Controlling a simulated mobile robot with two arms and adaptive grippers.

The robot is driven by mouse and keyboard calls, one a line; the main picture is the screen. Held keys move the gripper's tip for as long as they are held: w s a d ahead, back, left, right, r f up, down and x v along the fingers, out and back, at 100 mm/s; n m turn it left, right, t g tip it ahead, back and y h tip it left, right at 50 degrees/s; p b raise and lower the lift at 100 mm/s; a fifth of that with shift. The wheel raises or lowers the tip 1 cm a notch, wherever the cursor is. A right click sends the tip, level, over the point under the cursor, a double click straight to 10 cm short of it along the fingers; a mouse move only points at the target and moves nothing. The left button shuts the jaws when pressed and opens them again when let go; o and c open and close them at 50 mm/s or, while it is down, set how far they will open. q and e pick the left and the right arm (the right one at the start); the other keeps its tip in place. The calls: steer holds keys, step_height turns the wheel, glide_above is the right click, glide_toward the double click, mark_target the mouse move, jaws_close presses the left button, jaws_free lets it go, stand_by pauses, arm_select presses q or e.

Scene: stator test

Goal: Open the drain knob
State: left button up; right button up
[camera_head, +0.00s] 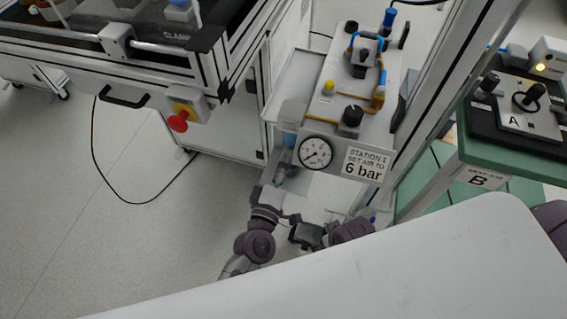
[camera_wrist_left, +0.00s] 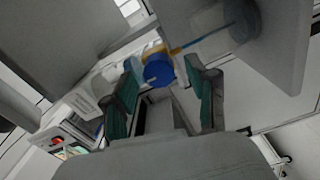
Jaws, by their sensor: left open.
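The drain knob is a blue round knob (camera_wrist_left: 158,70) in the left wrist view, under the regulator unit. My left gripper (camera_wrist_left: 161,88) is open, with one green-padded finger on each side of the knob. I cannot tell whether either finger touches it. In the head view my left gripper (camera_head: 284,174) is below the pressure gauge (camera_head: 316,152) and the bluish bowl (camera_head: 290,139). The knob itself is hidden there. Dark parts that look like my right gripper (camera_head: 305,235) show farther down; their finger state is unclear.
A panel with a "6 bar" sign (camera_head: 365,163) stands right of the gauge. A bench with a red stop button (camera_head: 178,123) is at left. A green-topped table (camera_head: 510,157) is at right. Open floor (camera_head: 110,230) lies lower left.

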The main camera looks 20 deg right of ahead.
arm_select(q)
steer(key=v, duration=1.2)
stand_by(0.3)
